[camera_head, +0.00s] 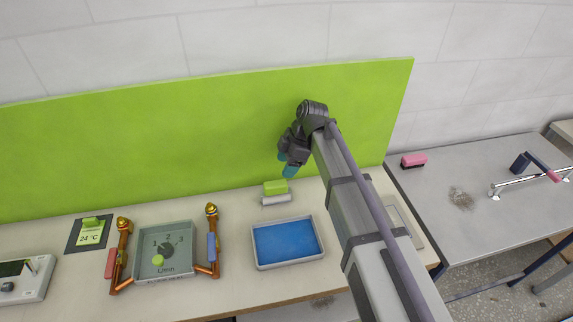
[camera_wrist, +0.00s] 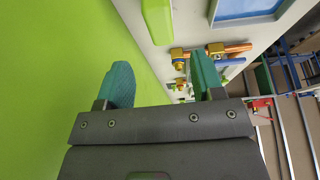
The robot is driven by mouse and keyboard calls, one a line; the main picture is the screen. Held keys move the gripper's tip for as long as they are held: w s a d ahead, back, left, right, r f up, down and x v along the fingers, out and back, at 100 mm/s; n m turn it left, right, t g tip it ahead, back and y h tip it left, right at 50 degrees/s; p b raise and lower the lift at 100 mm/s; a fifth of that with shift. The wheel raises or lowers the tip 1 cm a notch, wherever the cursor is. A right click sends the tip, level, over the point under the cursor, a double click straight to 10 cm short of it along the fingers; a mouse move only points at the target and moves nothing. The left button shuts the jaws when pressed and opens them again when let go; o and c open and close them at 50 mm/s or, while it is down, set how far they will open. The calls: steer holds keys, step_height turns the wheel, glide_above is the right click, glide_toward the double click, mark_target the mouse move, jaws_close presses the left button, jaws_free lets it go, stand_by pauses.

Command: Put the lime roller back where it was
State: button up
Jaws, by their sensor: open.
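The lime roller (camera_head: 275,187) is at the back of the counter, near the foot of the green wall panel, with a light grey part below its lime top. A lime block that looks like the same roller shows at the top of the wrist view (camera_wrist: 157,20). My gripper (camera_head: 288,165) is open, with teal fingers, above and slightly right of the roller and near the panel. In the wrist view my gripper (camera_wrist: 160,82) has nothing between its fingers. I cannot tell whether the roller sits in a holder.
A blue-filled tray (camera_head: 262,265) stands in front of the roller. A flow dial box (camera_head: 165,251) between copper pipes is to the left, with a thermostat (camera_head: 90,233) beyond it. A grey bench at right holds a pink block (camera_head: 413,160) and a rail (camera_head: 525,180).

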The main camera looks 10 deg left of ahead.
steer(key=s+d+m+h, duration=0.1)
steer(key=s+d+m, duration=0.3)
steer(key=d+m, duration=0.3)
steer(key=s+d+f+m+t+h, duration=0.1)
steer(key=s+d+m, duration=0.4)
steer(key=d, duration=0.9)
steer(key=s+d+m+t+h, duration=0.1)
steer(key=s+d+m, duration=0.4)
steer(key=d+m, duration=0.6)
steer(key=shift+d+f+h, duration=0.25)
steer(key=shift+d+h, duration=0.05)
steer(key=shift+h, duration=0.2)
